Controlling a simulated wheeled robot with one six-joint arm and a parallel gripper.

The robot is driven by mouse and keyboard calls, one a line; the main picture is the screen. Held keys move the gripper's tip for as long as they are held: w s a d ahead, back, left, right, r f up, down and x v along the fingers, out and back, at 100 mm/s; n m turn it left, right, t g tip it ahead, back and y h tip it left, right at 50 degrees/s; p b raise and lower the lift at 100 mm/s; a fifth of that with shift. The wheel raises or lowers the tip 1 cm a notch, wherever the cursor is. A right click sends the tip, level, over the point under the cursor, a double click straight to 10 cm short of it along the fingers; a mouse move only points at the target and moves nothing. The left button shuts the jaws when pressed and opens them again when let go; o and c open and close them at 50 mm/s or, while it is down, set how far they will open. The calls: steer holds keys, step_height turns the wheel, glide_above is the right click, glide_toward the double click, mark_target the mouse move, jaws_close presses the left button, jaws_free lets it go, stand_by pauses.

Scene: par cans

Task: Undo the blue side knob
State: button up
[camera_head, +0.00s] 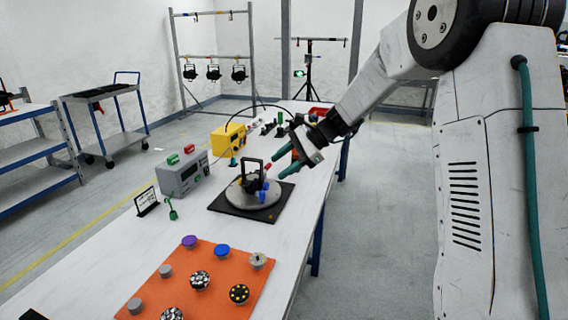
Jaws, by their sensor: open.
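A black par can (252,172) stands in its yoke on a round grey base (234,193), which sits on a black square board (234,209) on the table. A blue side knob (262,192) shows low on its right side, and a small red part (268,167) is above it. My gripper (279,167), with teal fingers, is open just right of the par can and above the blue knob. It points left and looks empty. I cannot tell how far the fingers are from the par can in depth.
An orange mat (240,289) at the front holds several knobs, including a loose blue one (222,251). A grey box (183,175), a yellow box (228,139) and a small sign (146,201) stand left and behind. Bare white table (110,255) lies left of the mat.

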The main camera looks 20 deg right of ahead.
steer(key=shift+s+a+r+n, duration=0.2)
steer(key=shift+s+r+n, duration=0.2)
steer(key=shift+s, duration=0.4)
steer(key=shift+s+a+r+n, duration=0.25)
steer(key=shift+s+r, duration=0.25)
steer(key=shift+s, duration=0.3)
steer(key=m+t+y, duration=0.5)
steer(key=m+t, duration=0.3)
steer(key=m, duration=0.2)
glide_toward(268, 186)
steer(key=shift+a+r, duration=0.15)
steer(key=shift+a, duration=0.05)
steer(key=shift+w+m, duration=0.15)
steer(key=shift+m, duration=0.1)
steer(key=x, duration=0.7)
steer(key=shift+w+a, duration=0.15)
steer(key=shift+a, duration=0.05)
